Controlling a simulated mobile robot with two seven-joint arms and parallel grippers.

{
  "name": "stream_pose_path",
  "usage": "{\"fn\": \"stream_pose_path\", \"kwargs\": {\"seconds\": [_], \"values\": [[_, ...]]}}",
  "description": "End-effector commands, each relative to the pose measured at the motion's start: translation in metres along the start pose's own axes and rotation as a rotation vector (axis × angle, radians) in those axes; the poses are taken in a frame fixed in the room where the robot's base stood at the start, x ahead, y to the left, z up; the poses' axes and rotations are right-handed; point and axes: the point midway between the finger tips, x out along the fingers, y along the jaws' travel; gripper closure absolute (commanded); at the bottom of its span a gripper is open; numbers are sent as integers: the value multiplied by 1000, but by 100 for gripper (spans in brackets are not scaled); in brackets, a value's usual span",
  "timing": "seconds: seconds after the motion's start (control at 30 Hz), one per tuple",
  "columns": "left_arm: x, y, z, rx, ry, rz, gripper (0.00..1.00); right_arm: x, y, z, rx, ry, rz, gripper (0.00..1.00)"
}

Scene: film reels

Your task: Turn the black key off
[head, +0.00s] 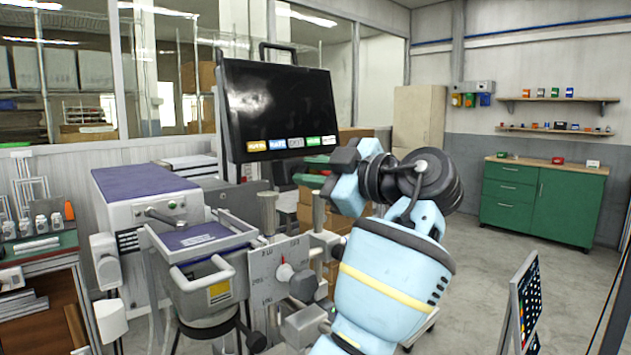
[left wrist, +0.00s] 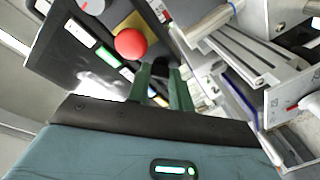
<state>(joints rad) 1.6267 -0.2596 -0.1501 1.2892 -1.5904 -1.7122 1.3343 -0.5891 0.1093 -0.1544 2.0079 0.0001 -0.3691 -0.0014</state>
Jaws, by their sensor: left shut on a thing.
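My left gripper (head: 343,165) shows in the head view in front of the lower right corner of a black monitor. Its fingertips are hard to make out there. In the left wrist view, the two dark green fingers of my left gripper (left wrist: 162,82) are close together, shut on a small dark thing between them. This looks like the black key (left wrist: 160,69), mostly hidden by the fingers. A round red knob (left wrist: 130,43) sits just left of the fingertips. I cannot tell which way the key is turned. My right gripper is not in view.
The black monitor (head: 278,105) with a row of coloured labels stands above a grey machine with a dial plate (head: 268,262). A purple-topped white machine (head: 140,190) stands to the left. A green cabinet (head: 540,203) is at the back right, with clear floor before it.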

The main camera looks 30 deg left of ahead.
Motion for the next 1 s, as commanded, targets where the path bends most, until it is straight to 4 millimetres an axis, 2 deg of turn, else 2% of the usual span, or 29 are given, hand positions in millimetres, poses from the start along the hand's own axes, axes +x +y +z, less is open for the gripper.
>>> {"fn": "stream_pose_path", "kwargs": {"seconds": [0.2,0.6,1.0], "values": [[0,1,0,-202,1,-42,100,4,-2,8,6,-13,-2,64],[0,4,-2,-559,0,-118,100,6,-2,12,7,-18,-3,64],[0,4,-3,-785,0,-166,100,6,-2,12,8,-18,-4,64]]}}
